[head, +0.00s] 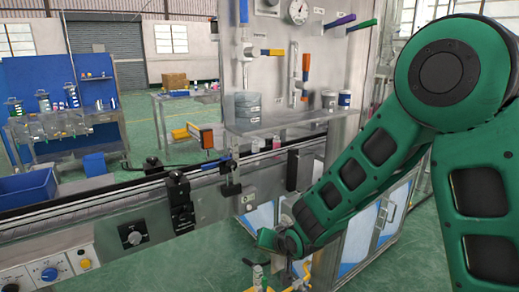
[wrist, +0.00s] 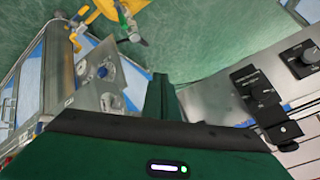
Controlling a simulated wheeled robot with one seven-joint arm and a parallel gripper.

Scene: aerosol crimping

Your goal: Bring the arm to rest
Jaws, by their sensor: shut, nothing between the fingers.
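My arm reaches from the upper right of the head view down to the lower middle, bent at the elbow. My gripper (head: 268,239) is at its low end, in front of the machine's front side and above the floor. In the wrist view my gripper (wrist: 160,92) shows as a dark green upright piece past the wrist's housing. It is shut and empty. The fingertips are small and partly hidden in the head view.
A conveyor (head: 110,200) with a control panel (head: 55,272) runs along the left. A steel machine panel (head: 290,75) with valves and a gauge stands behind my gripper. A cabinet (head: 385,222) is close by my forearm. A yellow fixture (wrist: 108,12) shows near the wrist. Green floor is open.

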